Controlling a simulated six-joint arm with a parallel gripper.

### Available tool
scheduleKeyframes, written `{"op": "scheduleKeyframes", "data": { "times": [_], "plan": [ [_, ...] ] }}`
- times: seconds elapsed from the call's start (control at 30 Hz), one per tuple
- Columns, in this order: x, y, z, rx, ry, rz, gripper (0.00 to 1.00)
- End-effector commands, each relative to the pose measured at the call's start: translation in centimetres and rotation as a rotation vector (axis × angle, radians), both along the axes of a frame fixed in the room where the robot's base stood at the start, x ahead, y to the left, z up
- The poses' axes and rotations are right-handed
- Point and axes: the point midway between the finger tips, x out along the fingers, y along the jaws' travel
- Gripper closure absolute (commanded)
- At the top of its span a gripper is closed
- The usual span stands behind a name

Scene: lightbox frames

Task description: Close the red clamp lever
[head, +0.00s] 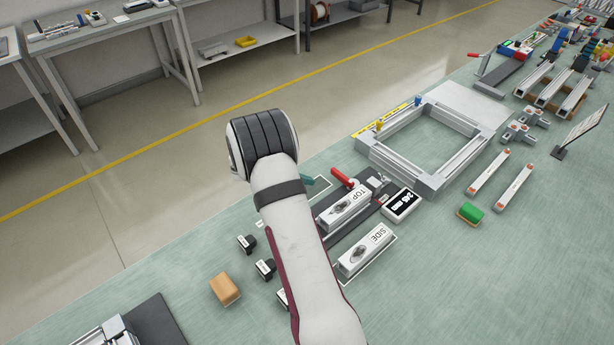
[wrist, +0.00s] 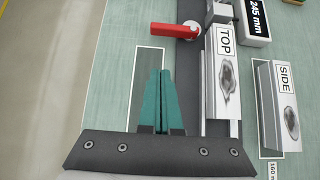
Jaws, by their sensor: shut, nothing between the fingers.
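The red clamp lever (head: 342,177) stands at the far end of a dark fixture, partly beside my arm in the head view. In the wrist view the red lever (wrist: 174,30) points left from its white pivot, across the end of the fixture. A silver bar marked TOP (wrist: 222,75) lies along the fixture below the pivot. My gripper (wrist: 160,74) has teal fingers, shut together and empty, below and slightly left of the lever in the wrist picture, apart from it. In the head view my arm hides most of the gripper; a teal fingertip (head: 316,183) shows.
A bar marked SIDE (wrist: 279,95) lies right of the fixture. A display reading 245 mm (wrist: 255,20) stands near the pivot. A silver frame (head: 432,145) stands beyond the fixture. Small black blocks (head: 247,243) and a tan block (head: 225,289) sit left of my arm.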

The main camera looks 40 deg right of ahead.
Motion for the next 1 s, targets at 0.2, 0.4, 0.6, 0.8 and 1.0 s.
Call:
{"op": "scheduleKeyframes", "data": {
  "times": [0.2, 0.4, 0.6, 0.8, 1.0],
  "plan": [
    [-0.1, -3.5, -3.5, 0.001, 0.001, -0.003, 1.00],
    [-0.1, -6.7, -4.3, 0.000, -0.001, -0.004, 1.00],
    [-0.1, -8.1, -4.2, -0.001, -0.001, -0.002, 1.00],
    [0.0, -8.2, -4.2, 0.000, 0.000, -0.001, 1.00],
    [0.0, -8.2, -4.2, 0.000, -0.001, -0.006, 1.00]
  ]
}}
